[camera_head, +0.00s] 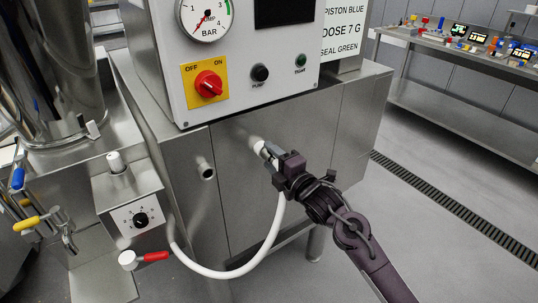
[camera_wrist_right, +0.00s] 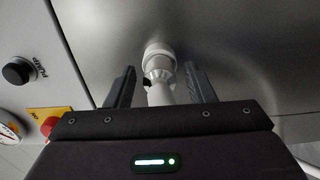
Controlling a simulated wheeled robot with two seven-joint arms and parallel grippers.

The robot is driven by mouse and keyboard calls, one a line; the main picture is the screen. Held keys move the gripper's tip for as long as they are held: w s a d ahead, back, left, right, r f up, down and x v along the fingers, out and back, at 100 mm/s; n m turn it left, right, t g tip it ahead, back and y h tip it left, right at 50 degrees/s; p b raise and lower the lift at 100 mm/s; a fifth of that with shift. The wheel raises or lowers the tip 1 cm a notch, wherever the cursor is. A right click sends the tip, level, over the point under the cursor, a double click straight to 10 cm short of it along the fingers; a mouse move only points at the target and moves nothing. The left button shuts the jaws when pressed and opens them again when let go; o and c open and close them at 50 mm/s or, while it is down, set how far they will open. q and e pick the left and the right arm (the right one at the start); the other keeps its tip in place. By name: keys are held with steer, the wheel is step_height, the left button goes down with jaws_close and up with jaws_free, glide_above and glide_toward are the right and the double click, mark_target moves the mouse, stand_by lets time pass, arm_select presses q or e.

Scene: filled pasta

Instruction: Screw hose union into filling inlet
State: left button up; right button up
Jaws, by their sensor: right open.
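The right gripper (camera_head: 270,160) is at the front of the steel cabinet. A white round collar (camera_wrist_right: 159,51), which looks like the filling inlet, is on the steel panel. The union lines up with it and seems to meet it; whether the threads are engaged cannot be told. The white hose (camera_head: 247,268) hangs in a loop from the gripper towards the lower left. The left gripper is not in view.
A short metal stub (camera_head: 205,169) sticks out of the cabinet left of the gripper. Above are a red rotary switch (camera_head: 208,84) and a gauge (camera_head: 203,18). A red-handled valve (camera_head: 148,257) is at lower left. The floor at right is clear up to a bench (camera_head: 455,95).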

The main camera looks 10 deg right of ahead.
mark_target(276, 162)
steer(key=shift+c, duration=0.3)
steer(key=c, duration=0.9)
steer(key=shift+c, duration=0.2)
steer(key=shift+s+d, duration=0.25)
steer(key=shift+s, duration=0.45)
steer(key=shift+p+v, duration=0.9)
steer(key=shift+v, duration=1.5)
